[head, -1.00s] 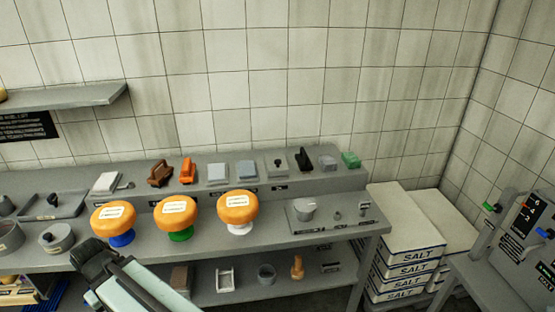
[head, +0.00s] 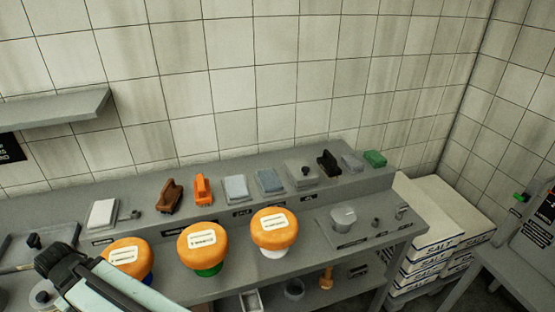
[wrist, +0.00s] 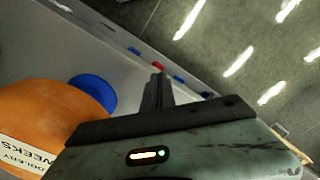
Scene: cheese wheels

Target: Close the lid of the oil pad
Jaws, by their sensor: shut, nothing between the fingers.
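A flat grey pad box with a small dark knob (head: 302,173) sits on the raised back shelf of the bench in the head view, right of the centre. It may be the oil pad; its small label is not readable, and I cannot tell how its lid stands. My gripper (head: 57,258) is at the lower left of the head view, well away from that box and close to the left cheese wheel (head: 128,262). In the wrist view its dark fingers (wrist: 157,88) are together and empty, beside an orange cheese wheel (wrist: 45,125) on a blue stand.
Two more orange cheese wheels (head: 203,243) (head: 273,228) stand along the bench front. Brushes, cloths and a green block (head: 375,158) line the back shelf. A metal cup (head: 343,217) stands on the right.

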